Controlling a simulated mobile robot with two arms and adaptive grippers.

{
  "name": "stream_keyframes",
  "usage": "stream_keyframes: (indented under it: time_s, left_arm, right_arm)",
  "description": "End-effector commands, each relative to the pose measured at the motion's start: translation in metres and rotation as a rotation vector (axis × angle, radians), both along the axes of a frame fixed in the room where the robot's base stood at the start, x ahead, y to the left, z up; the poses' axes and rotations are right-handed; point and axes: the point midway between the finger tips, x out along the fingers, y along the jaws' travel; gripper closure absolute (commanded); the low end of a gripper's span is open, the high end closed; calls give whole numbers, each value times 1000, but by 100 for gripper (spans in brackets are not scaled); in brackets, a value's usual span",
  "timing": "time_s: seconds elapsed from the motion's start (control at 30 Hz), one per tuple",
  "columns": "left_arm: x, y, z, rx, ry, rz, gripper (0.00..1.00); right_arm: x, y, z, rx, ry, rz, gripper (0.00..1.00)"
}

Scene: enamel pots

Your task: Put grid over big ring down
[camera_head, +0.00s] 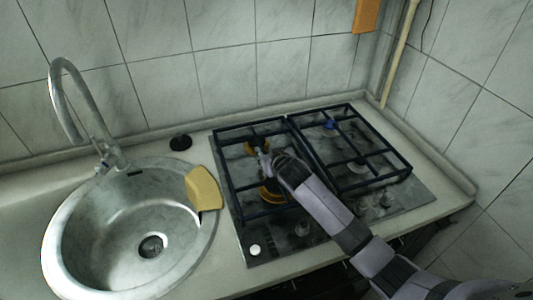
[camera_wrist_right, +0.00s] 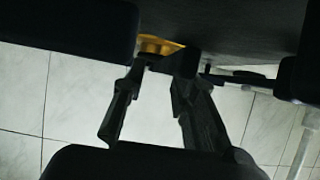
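The left black grid (camera_head: 226,181) is on the left half of the hob, around burners with brass-coloured rings. The bigger ring (camera_head: 271,192) is near the front of that half and partly hidden by my arm. A smaller ring (camera_head: 251,148) is behind it. My right gripper (camera_head: 264,160) reaches in from the lower right, at the middle of the left grid. In the wrist view, its dark fingers (camera_wrist_right: 165,65) reach dark bars, with a yellow ring part (camera_wrist_right: 160,45) beyond. Whether they are closed on a bar is unclear. My left gripper is out of view.
The right grid (camera_head: 377,146) covers the right half of the hob. A round metal sink (camera_head: 85,265) with a tap (camera_head: 61,105) is at left. A yellow sponge-like item (camera_head: 203,189) lies on its rim. A small black disc (camera_head: 181,142) lies behind. Tiled walls bound the counter.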

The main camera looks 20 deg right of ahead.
Motion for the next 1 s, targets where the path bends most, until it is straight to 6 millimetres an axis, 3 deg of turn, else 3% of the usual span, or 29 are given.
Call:
stream_keyframes:
  time_s: [0.03, 0.1, 0.33, 1.0]
  left_arm:
    - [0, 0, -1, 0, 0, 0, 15]
    - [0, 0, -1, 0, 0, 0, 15]
    - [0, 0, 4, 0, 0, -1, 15]
    - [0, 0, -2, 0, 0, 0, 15]
  right_arm:
    - [-5, 1, -13, 1, 24, 0, 74]
    - [-5, 1, -13, 1, 25, 0, 74]
    - [-7, 1, -1, -1, 25, 1, 74]
    - [-98, -4, 56, 0, 10, -1, 74]
